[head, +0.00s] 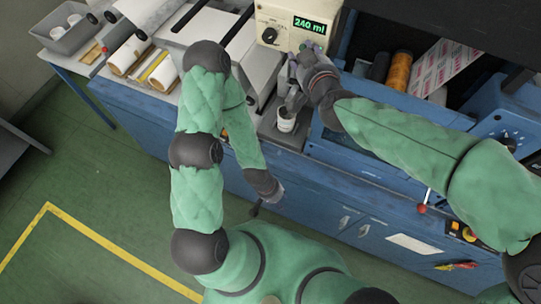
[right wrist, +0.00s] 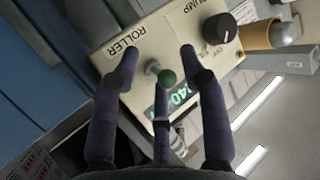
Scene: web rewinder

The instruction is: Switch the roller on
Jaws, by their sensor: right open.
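The control box (head: 262,12) at the top of the head view has a black knob and a green "240 ml" display. In the right wrist view the box (right wrist: 190,32) shows the labels ROLLER and PUMP. A toggle switch with a green ball tip (right wrist: 167,77) stands near ROLLER; which way it is set I cannot tell. My right gripper (right wrist: 160,62) is open, its fingers on either side of the switch, with no clear contact. In the head view the right gripper (head: 296,78) hides the switch. My left gripper (head: 268,198) hangs low in front of the blue cabinet, its fingers unclear.
A pale cup (head: 287,119) stands just below my right gripper. The black pump knob (right wrist: 219,28) is beside the right fingers. An orange roll (head: 398,72) and a printed web (head: 440,66) lie to the right. A red-tipped lever (head: 422,208) sticks out from the cabinet front.

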